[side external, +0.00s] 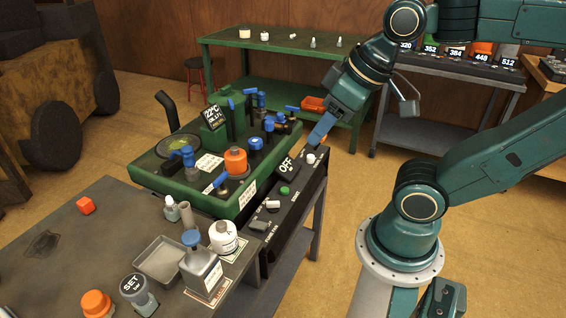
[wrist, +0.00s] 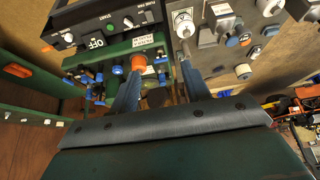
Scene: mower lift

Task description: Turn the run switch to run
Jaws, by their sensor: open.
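A black control panel (side external: 312,188) stands along the right side of the green machine. It carries a tilted display reading OFF (side external: 286,166), a white-topped knob (side external: 311,158), a green button (side external: 285,190) and a white switch (side external: 273,205). The panel also shows at upper left in the wrist view (wrist: 85,27). Most labels are too small to read, so I cannot tell for sure which control is the run switch. My gripper (side external: 316,140) is open above the panel's far end, near the white-topped knob. In the wrist view its two blue fingers (wrist: 160,66) are apart and empty.
The green machine (side external: 150,172) with blue valve handles and an orange knob (side external: 236,161) is close to the left of my gripper. The grey bench (side external: 75,245) in front holds bottles, a tray and knobs. A green shelf (side external: 290,38) stands behind. Open floor lies right of the panel.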

